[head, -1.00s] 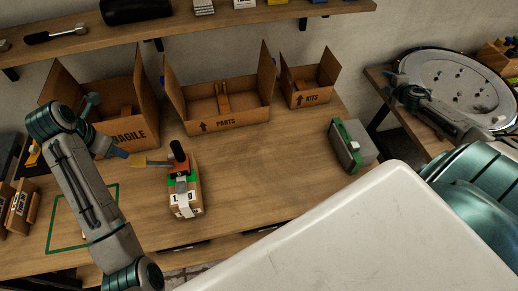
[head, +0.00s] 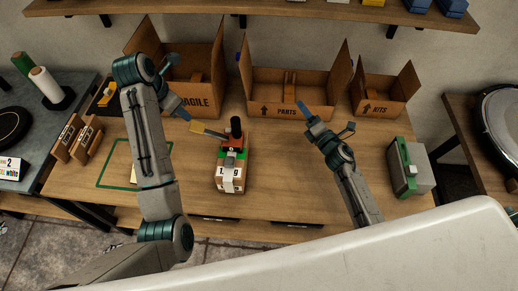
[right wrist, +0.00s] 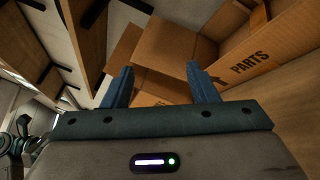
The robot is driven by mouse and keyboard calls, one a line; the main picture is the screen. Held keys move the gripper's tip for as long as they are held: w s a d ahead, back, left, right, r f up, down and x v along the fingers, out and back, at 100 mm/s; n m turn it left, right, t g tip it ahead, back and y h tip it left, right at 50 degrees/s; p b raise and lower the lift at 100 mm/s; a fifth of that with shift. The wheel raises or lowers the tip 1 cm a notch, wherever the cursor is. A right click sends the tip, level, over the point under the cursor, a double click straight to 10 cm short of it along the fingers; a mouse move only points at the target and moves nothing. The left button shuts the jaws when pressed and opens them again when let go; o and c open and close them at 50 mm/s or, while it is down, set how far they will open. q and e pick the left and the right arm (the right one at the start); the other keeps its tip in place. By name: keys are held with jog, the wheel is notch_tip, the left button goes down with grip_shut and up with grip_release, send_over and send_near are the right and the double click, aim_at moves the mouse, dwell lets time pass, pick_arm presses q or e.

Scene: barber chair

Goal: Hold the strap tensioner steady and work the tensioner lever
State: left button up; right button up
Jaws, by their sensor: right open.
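Open cartons stand along the back: FRAGILE (head: 203,100), PARTS (head: 290,106) and KITS (head: 380,108). A green and grey case (head: 410,168) is at the table's right. A green outline (head: 112,185) lies left.

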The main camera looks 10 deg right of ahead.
jog(key=a+r+n+y, duration=0.2)
jog(key=a+r+n, duration=0.2)
jog(key=a, duration=0.5)
jog(key=n+g+y, duration=0.2)
jog(key=n, duration=0.9)
send_near(239, 132)
jog(key=w, duration=0.1)
jog(key=x, duration=1.1)
jog(key=shift+s+a+f, duration=0.1)
jog(key=shift+s, duration=0.05)
grip_shut()
